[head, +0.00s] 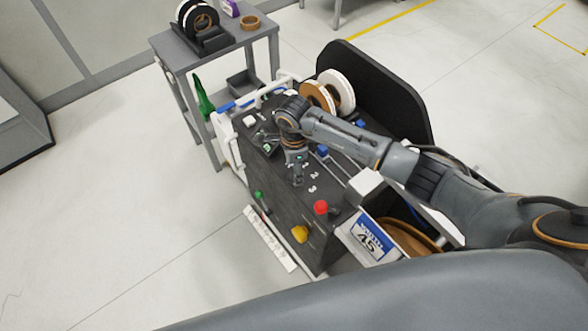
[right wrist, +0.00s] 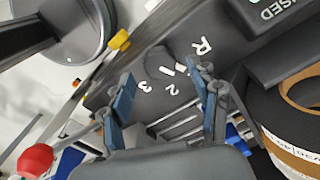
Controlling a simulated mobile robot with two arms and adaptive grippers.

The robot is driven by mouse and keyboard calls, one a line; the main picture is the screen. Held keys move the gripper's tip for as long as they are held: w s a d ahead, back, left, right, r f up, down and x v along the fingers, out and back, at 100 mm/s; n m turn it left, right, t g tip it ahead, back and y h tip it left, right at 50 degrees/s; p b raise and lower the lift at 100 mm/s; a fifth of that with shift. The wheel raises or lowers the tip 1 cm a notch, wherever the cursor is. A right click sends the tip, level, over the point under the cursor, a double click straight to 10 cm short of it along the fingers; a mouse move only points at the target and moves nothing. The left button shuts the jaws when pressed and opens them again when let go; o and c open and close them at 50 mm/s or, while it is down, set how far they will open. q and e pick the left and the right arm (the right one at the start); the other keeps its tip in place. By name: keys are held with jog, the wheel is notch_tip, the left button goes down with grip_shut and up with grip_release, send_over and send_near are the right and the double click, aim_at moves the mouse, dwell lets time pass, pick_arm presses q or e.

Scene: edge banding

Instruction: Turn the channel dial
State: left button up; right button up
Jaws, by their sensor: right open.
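The channel dial (right wrist: 157,58) is a dark round knob on the dark panel (right wrist: 100,95). White marks R, 1, 2 and 3 curve around one side of it in the right wrist view. My right gripper (right wrist: 163,70) is open, with its two blue-padded fingers apart and the dial showing between and beyond their tips. I cannot tell whether a finger touches it. In the head view my right gripper (head: 298,182) points down at the panel beside the numbers and hides the dial. My left gripper is not in view.
A red knob (head: 321,207), a yellow knob (head: 300,233) and a green button (head: 258,195) sit on the machine near the gripper. Edge-band rolls (head: 340,92) stand behind it. A grey side table (head: 222,45) is at the upper left. The floor at left is clear.

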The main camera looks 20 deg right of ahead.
jog(key=shift+f, duration=1.35)
jog(key=c, duration=1.2)
